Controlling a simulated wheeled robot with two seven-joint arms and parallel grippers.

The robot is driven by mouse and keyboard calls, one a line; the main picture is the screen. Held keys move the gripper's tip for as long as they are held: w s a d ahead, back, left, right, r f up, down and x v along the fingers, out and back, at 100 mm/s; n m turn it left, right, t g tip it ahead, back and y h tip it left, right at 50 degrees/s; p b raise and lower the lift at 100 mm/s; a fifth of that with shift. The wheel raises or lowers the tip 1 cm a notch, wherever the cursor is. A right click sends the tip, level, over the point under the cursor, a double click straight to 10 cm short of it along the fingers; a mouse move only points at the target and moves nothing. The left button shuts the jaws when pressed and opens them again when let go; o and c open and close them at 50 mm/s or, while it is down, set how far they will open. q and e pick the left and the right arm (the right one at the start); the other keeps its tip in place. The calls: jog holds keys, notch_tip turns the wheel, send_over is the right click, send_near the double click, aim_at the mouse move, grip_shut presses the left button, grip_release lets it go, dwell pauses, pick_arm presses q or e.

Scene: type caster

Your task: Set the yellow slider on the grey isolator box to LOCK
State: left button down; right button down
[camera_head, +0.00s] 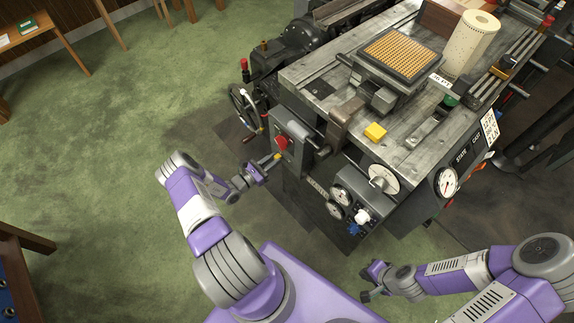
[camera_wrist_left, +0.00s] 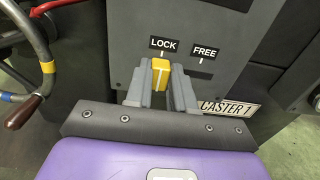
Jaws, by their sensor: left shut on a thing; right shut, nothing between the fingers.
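The grey isolator box (camera_head: 292,128) is on the left side of the machine, with a red knob on its front. In the left wrist view its grey panel (camera_wrist_left: 235,30) carries a LOCK label (camera_wrist_left: 164,45) on the left and a FREE label (camera_wrist_left: 205,52) on the right. The yellow slider (camera_wrist_left: 160,72) is just below the LOCK label, and a dark slot shows below FREE. My left gripper (camera_wrist_left: 161,84) is shut on the slider; in the head view this gripper (camera_head: 268,164) reaches the box's lower front. My right gripper (camera_head: 368,281) is shut and empty, clear of the machine.
A handwheel (camera_head: 243,105) stands left of the box. A CASTER 1 plate (camera_wrist_left: 231,106) is at the panel's lower right. Green floor (camera_head: 110,120) is open at the left.

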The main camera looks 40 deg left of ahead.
pick_arm(q)
jog(key=shift+a, duration=0.35)
jog(key=c, duration=1)
grip_release()
jog(key=shift+o, duration=0.2)
jog(key=shift+d, duration=0.1)
jog(key=p+v, duration=0.1)
jog(key=v, duration=0.6)
jog(key=shift+s, duration=0.25)
